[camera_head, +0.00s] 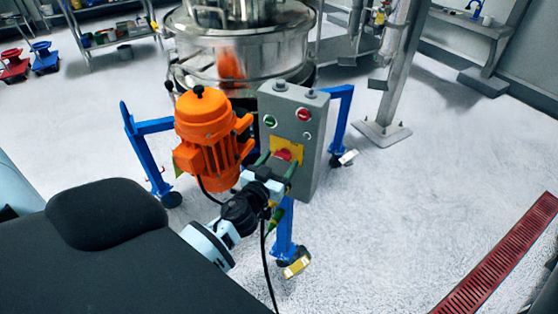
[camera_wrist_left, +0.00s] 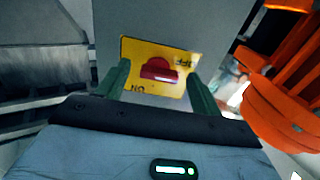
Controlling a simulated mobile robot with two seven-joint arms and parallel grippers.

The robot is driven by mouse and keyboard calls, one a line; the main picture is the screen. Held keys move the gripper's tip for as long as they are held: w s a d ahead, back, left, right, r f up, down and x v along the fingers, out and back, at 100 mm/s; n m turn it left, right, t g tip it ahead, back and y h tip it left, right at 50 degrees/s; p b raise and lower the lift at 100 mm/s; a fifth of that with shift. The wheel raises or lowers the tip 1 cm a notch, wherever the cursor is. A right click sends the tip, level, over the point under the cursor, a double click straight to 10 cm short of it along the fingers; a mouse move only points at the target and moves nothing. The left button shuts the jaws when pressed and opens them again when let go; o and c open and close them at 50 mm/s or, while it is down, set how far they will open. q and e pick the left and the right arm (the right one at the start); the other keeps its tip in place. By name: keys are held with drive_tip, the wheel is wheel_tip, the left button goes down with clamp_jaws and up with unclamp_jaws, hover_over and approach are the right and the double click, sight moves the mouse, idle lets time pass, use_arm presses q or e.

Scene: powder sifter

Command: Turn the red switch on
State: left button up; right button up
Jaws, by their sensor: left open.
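The red switch (camera_head: 283,154) sits on a yellow plate (camera_head: 288,144) on the front of a grey control box (camera_head: 308,150). In the left wrist view the red switch (camera_wrist_left: 159,70) lies roughly crosswise on its yellow plate (camera_wrist_left: 135,50). Upside-down lettering shows there, ON at lower left and OFF at upper right. My left gripper (camera_head: 277,164) is open in front of the plate. Its two green fingers (camera_wrist_left: 160,86) stand on either side of the switch, with gaps visible in the wrist view. Contact cannot be told. My right gripper is not in view.
An orange motor (camera_head: 207,138) stands close left of the box and also shows in the wrist view (camera_wrist_left: 290,90). Green and red buttons (camera_head: 287,118) sit above the switch. A blue wheeled frame (camera_head: 145,150) and a steel sifter (camera_head: 240,45) stand behind.

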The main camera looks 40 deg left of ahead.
use_arm(q)
drive_tip(key=shift+w+a, duration=0.1)
drive_tip(key=shift+w, duration=0.3)
drive_tip(key=c, duration=1)
